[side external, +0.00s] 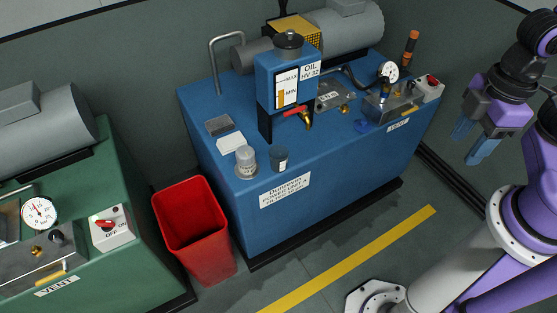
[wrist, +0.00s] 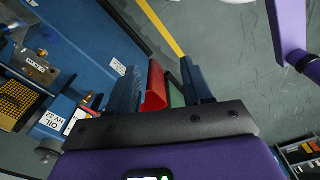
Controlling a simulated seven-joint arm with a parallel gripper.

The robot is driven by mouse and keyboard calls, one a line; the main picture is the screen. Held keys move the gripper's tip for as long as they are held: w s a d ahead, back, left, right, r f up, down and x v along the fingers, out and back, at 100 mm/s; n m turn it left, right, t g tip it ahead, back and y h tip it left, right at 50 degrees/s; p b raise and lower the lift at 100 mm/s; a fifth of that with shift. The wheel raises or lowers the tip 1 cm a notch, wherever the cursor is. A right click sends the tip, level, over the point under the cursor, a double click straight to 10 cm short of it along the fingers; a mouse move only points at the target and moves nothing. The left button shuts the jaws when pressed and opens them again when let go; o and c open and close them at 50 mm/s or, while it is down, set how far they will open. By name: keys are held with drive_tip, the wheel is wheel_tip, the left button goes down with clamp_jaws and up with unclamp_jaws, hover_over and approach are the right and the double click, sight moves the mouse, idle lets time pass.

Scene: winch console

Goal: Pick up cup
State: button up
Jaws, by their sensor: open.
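A small dark blue-grey cup (side external: 279,159) stands upright on the front edge of the blue console's top. A clear container with a whitish lid (side external: 245,161) stands just left of it. My gripper (side external: 471,143) is at the right of the side view, open and empty, well away from the cup and to the right of the console. In the wrist view, my gripper's (wrist: 163,80) two dark blue fingers are apart with nothing held between them. I cannot make out the cup in the wrist view.
The blue console (side external: 345,170) carries an oil reservoir (side external: 287,80) behind the cup, with a red-handled tap. Flat pads (side external: 229,143) lie behind the clear container. A red bin (side external: 197,230) stands on the floor at left, beside a green console (side external: 130,190). Floor between console and arm is clear.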

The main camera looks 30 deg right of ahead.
drive_tip(key=o, duration=0.6)
drive_tip(key=shift+c, duration=0.2)
drive_tip(key=shift+a, duration=0.1)
drive_tip(key=w+a+f+m+t+y, duration=0.1)
drive_tip(key=w+a+f+m+y, duration=0.2)
drive_tip(key=w+a+f, duration=0.7)
drive_tip(key=m+t+y, duration=0.1)
drive_tip(key=m+t, duration=0.4)
drive_tip(key=t, duration=0.6)
approach(285, 163)
drive_tip(key=x, duration=1.3)
drive_tip(key=shift+r, duration=0.1)
